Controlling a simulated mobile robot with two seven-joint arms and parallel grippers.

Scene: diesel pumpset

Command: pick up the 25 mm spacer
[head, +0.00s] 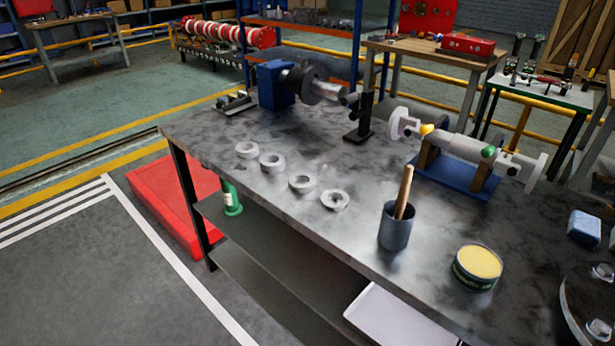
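Several grey ring-shaped spacers lie flat in a slanting row on the dark metal workbench (235,190), near its front left edge. They are a far-left ring (246,156), a second ring (271,169), a third ring (301,191) and a nearest ring (334,206). They stand apart from each other. They look alike in width; no size marking is readable, so I cannot tell which is the 25 mm spacer. Neither of my grippers shows in the head view.
A dark cup (395,232) with a wooden-handled tool (404,190) and a yellow-topped tin (478,264) stand right of the rings. Behind are a shaft on a blue stand (455,182), a black upright holder (361,125) and a blue machine unit (275,85). Bench around the rings is clear.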

